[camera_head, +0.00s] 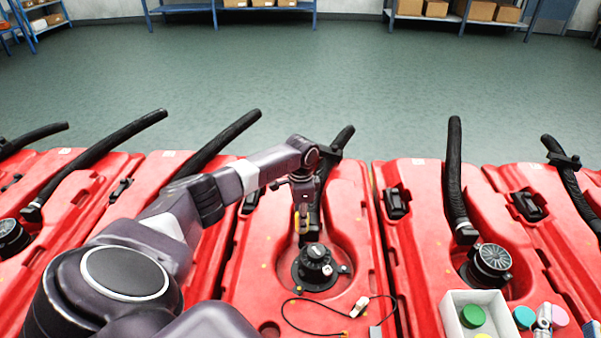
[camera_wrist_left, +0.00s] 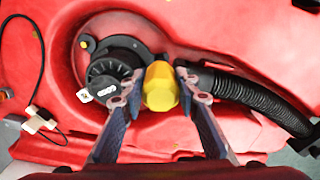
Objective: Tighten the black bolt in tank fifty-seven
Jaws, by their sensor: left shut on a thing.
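My left gripper (camera_head: 303,210) is over the middle red tank (camera_head: 347,215), just behind its black round cap fitting (camera_head: 316,265). In the left wrist view, the left gripper's fingers (camera_wrist_left: 160,88) are closed on both sides of a yellow block-like piece (camera_wrist_left: 161,86). The fitting (camera_wrist_left: 108,75) is left of it, and a ribbed black hose (camera_wrist_left: 250,92) runs off to the right. I cannot make out the black bolt or read any tank number.
Other red tanks (camera_head: 430,225) with black hoses stand in a row on both sides. A thin cable with a small connector (camera_head: 360,306) lies in front of the fitting. A white box (camera_head: 448,318) with coloured round items is at the lower right. The green floor behind is clear.

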